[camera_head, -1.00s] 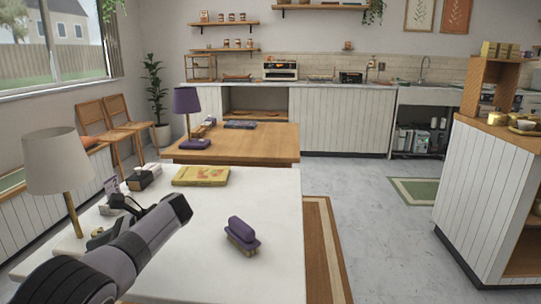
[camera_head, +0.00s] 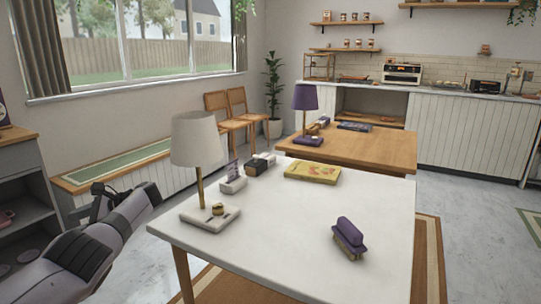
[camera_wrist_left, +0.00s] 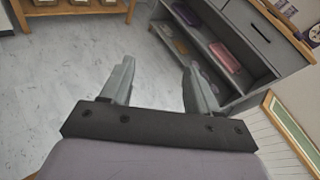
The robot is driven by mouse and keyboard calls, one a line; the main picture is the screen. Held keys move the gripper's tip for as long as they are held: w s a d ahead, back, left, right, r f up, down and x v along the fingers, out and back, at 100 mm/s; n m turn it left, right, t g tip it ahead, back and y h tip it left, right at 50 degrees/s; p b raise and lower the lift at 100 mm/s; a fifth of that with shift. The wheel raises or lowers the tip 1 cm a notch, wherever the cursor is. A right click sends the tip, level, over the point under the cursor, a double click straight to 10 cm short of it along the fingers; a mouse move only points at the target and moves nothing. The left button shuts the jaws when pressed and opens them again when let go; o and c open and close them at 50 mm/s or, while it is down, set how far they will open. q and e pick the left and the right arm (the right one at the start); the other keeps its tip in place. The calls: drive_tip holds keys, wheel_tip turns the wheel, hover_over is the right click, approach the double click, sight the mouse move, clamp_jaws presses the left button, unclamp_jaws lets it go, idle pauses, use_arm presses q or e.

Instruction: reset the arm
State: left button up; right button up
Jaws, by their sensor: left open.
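My left arm comes in from the lower left of the head view. Its gripper (camera_head: 100,192) is beyond the left edge of the white table, over the floor and near the window bench. In the left wrist view the two fingers (camera_wrist_left: 155,85) are spread apart with nothing between them, and the floor and a grey shelf unit show past them. My right gripper is in neither view.
A grey shelf unit (camera_wrist_left: 228,50) stands near the left gripper. A green-topped bench (camera_head: 110,165) runs under the window.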

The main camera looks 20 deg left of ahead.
use_arm(q)
drive_tip(key=w+d+f+m+t, duration=0.25)
drive_tip(key=f+t, duration=0.25)
drive_tip(key=f, duration=0.4)
drive_tip(key=w+d+f+m+t, duration=0.1)
drive_tip(key=w+d+f+t, duration=0.3)
drive_tip(key=f, duration=0.5)
drive_tip(key=s+d+f+t+h, duration=0.3)
drive_tip(key=d+f+t, duration=0.15)
drive_tip(key=d, duration=0.35)
drive_tip(key=s+d+f+t+h, duration=0.35)
drive_tip(key=d+f, duration=0.25)
drive_tip(key=d, duration=0.3)
drive_tip(key=s+d+r+n+t+h, duration=0.15)
drive_tip(key=s+d+n+h, duration=0.3)
drive_tip(key=d, duration=0.85)
drive_tip(key=s+d+r+n+t+h, duration=0.1)
drive_tip(key=s+d+r+n+h, duration=0.35)
drive_tip(key=d, duration=0.85)
wheel_tip(320, 180, up, 12)
drive_tip(key=s+a+y+p, duration=0.1)
drive_tip(key=s+y+p, duration=0.1)
drive_tip(key=p, duration=1.4)
drive_tip(key=shift+s+m, duration=0.3)
drive_tip(key=shift+m, duration=0.15)
